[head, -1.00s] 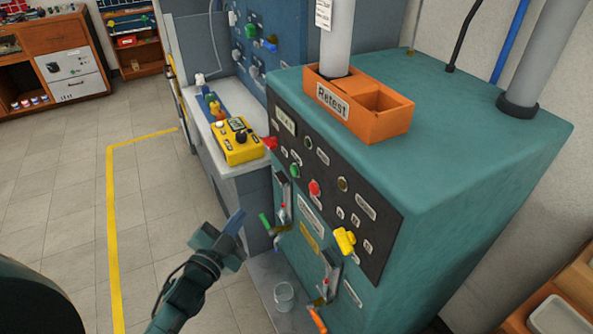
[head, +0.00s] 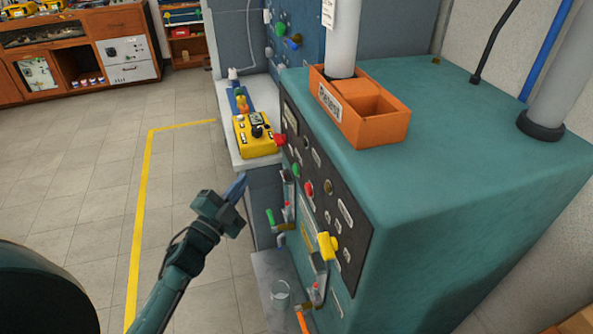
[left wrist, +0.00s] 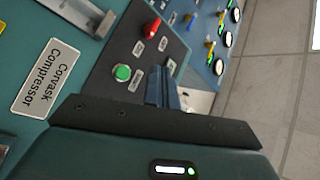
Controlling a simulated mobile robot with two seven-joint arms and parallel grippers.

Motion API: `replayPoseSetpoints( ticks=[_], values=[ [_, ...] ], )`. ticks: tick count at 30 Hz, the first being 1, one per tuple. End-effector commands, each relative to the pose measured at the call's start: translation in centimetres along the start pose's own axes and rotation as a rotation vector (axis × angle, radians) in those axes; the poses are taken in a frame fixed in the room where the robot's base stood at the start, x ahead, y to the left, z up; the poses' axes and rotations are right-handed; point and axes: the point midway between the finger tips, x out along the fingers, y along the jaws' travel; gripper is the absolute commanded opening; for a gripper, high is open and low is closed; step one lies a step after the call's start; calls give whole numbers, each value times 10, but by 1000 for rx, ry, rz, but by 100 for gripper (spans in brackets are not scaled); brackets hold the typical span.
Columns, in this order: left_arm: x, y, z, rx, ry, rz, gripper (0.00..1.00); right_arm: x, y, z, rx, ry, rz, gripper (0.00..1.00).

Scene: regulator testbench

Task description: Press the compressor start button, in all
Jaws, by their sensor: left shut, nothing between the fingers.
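The teal compressor cabinet (head: 455,150) stands at the right in the head view, with a dark control panel (head: 352,235) on its left face. The green button (head: 296,170) is on that panel, below a red knob (head: 280,140). In the left wrist view the green button (left wrist: 122,73) and the red knob (left wrist: 152,27) show beside a "Corvask Compressor" label (left wrist: 45,77). My left gripper (head: 238,188) is shut and empty, left of the panel in the head view. In the wrist view its fingers (left wrist: 163,88) appear just right of the green button. My right gripper is out of view.
A red button (head: 309,189) and a yellow valve handle (head: 327,246) sit on the same panel face. An orange "Retest" bin (head: 375,132) stands on the cabinet. A yellow handheld device (head: 254,137) lies on the side bench. A clear cup (head: 280,294) stands low by the cabinet.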

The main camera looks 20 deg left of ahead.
Motion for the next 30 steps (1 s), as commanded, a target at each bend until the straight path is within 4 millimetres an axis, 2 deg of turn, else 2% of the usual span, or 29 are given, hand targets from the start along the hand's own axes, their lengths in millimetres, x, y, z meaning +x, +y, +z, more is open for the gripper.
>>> replayPoseSetpoints(
  ticks=[16,30],
  values=[
    [4,3,-3,2,3,-2,0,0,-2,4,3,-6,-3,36],
    [47,34,-34,2,4,-2,0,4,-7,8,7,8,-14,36]
  ],
)
